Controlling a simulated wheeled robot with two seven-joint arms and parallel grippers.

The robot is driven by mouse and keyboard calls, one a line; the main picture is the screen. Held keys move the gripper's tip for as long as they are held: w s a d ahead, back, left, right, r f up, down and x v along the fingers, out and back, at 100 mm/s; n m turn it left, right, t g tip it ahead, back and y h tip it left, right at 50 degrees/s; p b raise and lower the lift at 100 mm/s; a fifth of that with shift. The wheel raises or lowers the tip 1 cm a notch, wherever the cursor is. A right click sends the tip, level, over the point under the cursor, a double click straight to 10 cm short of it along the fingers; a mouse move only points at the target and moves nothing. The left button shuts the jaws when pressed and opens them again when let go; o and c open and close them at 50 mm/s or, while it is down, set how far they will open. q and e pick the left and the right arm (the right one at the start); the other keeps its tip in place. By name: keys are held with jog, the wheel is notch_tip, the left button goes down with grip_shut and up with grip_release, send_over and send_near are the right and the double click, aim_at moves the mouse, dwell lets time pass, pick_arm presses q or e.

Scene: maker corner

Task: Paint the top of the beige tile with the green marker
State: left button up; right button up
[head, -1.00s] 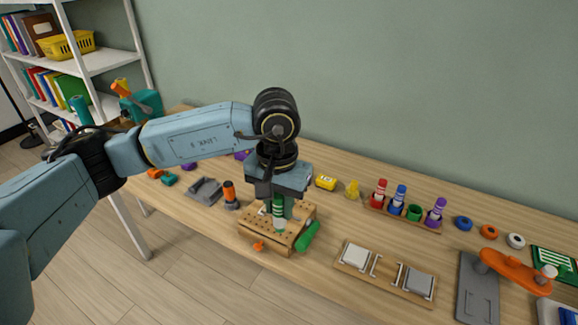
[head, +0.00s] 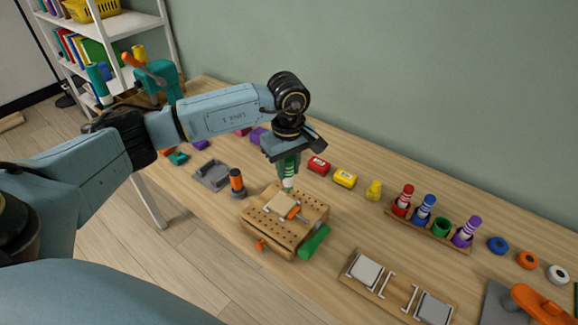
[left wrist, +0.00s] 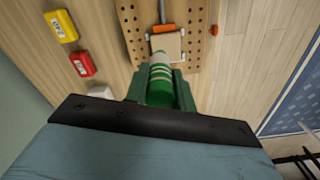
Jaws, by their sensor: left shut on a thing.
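The beige tile (head: 279,205) lies on a wooden pegboard block (head: 262,228), with an orange-handled clamp (head: 295,212) at its edge. It also shows in the left wrist view (left wrist: 167,46), just beyond the marker. My left gripper (head: 288,165) is shut on the green marker (left wrist: 160,84), which has white stripes and points down. The marker's tip is near the tile's back edge in the head view; I cannot tell whether it touches. The tile's top looks plain beige where visible. My right gripper is not in view.
A rack (head: 432,233) holds red, blue and purple markers and an empty green cup. Red (head: 318,166) and yellow (head: 345,179) boxes stand behind the block. An orange-black tool (head: 237,183) stands left of it. A wooden tray with grey-white tiles (head: 367,270) lies at the right front.

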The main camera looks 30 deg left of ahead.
aim_at(288, 183)
pick_arm(q)
jog(key=shift+f+b, duration=0.45)
jog(key=shift+f, duration=0.65)
notch_tip(288, 183, down, 2)
jog(key=shift+f+b, duration=0.1)
jog(key=shift+b, duration=0.8)
jog(key=shift+f, duration=0.35)
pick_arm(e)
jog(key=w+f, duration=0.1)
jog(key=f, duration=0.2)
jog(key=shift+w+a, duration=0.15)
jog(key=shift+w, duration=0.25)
pick_arm(q)
jog(key=shift+f+b, duration=0.4)
jog(key=shift+b, duration=0.15)
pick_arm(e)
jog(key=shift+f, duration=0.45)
pick_arm(q)
jog(key=shift+a, duration=0.1)
